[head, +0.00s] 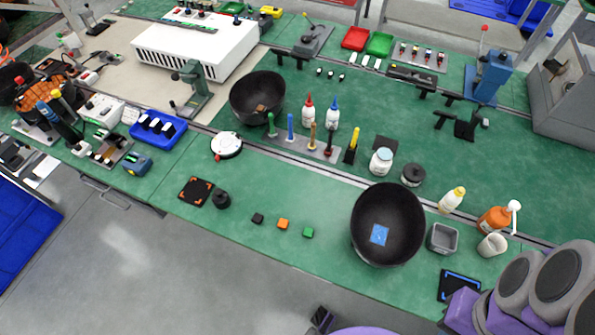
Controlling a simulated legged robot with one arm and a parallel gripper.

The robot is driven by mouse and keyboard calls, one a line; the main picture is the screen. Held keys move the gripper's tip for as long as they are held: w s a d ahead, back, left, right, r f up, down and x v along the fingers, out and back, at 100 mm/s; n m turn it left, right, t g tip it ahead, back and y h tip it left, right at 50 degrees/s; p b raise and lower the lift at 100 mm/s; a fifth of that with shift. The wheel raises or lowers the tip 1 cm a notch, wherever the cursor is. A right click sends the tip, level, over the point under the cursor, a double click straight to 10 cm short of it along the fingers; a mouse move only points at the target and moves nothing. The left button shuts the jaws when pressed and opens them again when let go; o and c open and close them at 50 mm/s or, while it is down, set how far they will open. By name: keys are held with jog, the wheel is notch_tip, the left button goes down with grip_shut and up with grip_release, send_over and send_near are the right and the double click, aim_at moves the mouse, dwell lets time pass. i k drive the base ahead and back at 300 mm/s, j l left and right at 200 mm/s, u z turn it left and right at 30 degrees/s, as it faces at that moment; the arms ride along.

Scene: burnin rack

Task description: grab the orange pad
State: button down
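Several things could be the orange pad. A small orange block (283,223) lies near the front edge of the green bench, between a black block (257,218) and a green block (308,232). A flat black square with orange corner marks (196,192) lies further left. An orange-brown square (261,108) lies inside the far black bowl (270,88). A dark part at the bottom edge, beside a purple part of mine, may be the tip of my gripper (320,318). It is apart from these things, below the bench front. Its fingers are not clear.
A black bowl (369,222) with a blue square (379,234) inside stands right of the blocks. A black knob-like item (222,199) stands beside the orange-marked square. A blue-marked square (459,286) lies near my purple arm links. The bench around the small blocks is clear.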

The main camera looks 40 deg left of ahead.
aim_at(283, 223)
jog(key=u, duration=1.9)
jog(key=l+z, duration=0.15)
jog(key=l, duration=0.35)
